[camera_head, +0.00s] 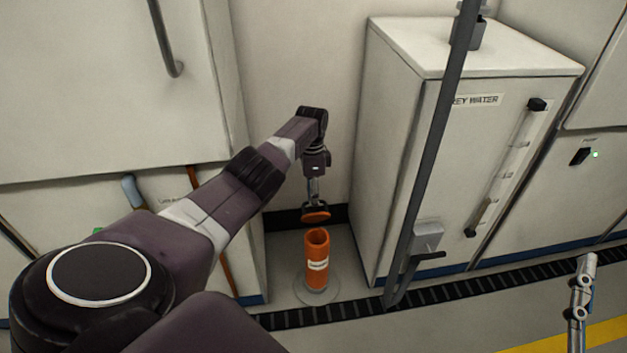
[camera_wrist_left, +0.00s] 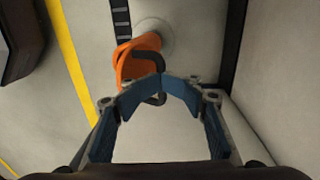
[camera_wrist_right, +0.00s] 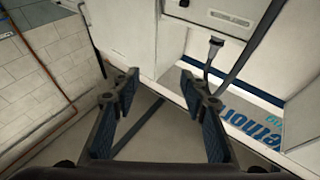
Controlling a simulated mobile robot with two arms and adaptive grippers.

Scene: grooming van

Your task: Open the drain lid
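An orange drain pipe (camera_head: 317,262) with a white label stands upright on a pale round base on the floor. Its top is open. The orange drain lid (camera_head: 316,215) with a dark handle hangs just above the pipe mouth, apart from it. My left gripper (camera_head: 314,200) is above the lid, pointing down. In the left wrist view my left gripper's fingertips (camera_wrist_left: 162,77) come together on the dark handle, with orange behind. Part of the handle is hidden by the fingers. In the right wrist view my right gripper (camera_wrist_right: 160,78) is open and empty, away from the drain.
A white grey-water cabinet (camera_head: 408,150) stands close to the right of the pipe. A dark slanted bar (camera_head: 432,160) crosses in front of it. White cupboards (camera_head: 110,90) stand at the left. A black floor grating (camera_head: 440,291) runs along the front. Floor around the pipe is clear.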

